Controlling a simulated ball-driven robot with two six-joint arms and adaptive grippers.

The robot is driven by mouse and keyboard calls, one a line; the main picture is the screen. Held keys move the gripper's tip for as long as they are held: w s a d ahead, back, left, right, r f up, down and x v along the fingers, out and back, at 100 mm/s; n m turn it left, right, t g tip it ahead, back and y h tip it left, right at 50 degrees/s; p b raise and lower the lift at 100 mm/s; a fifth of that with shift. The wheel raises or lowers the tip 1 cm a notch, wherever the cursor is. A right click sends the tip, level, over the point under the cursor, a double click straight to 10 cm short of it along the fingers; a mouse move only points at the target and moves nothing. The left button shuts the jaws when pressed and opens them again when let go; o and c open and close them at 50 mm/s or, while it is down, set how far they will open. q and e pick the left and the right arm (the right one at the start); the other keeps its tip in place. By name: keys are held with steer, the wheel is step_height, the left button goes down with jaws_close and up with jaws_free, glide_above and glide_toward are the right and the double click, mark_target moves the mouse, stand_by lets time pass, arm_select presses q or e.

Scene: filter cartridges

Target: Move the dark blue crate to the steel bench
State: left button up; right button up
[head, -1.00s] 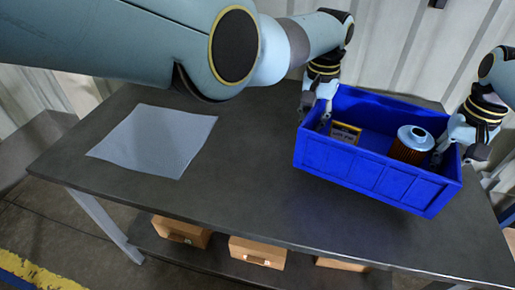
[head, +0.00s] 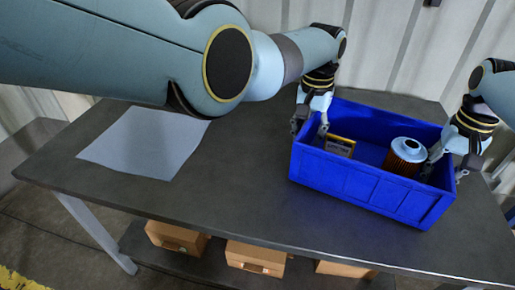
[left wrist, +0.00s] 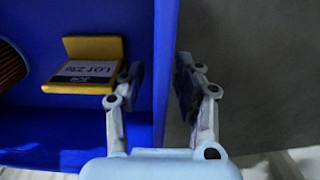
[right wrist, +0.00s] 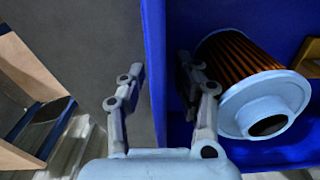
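The dark blue crate (head: 368,188) stands on the dark grey bench top (head: 250,190), right of the middle. It holds a yellow box (head: 340,146) labelled LOT and a blue-capped filter cartridge (head: 405,157). My left gripper (head: 311,128) straddles the crate's left end wall. In the left wrist view (left wrist: 160,88) one finger is inside and one outside, with gaps to the wall. My right gripper (head: 444,167) straddles the right end wall the same way. In the right wrist view (right wrist: 158,88) its fingers stand apart around the wall. Both are open.
A pale sheet (head: 145,143) lies flat on the left of the bench. Several cardboard boxes (head: 255,258) sit on the shelf below. The bench between sheet and crate is clear. A corrugated wall (head: 400,50) stands behind.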

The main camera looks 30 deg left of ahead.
mark_target(312, 115)
arm_select(q)
step_height(312, 115, up, 8)
steer(key=shift+f, duration=0.2)
steer(key=shift+r, duration=0.15)
arm_select(e)
steer(key=shift+r, duration=0.2)
step_height(312, 115, up, 12)
steer(key=shift+f, duration=0.2)
arm_select(q)
steer(key=shift+r, duration=0.1)
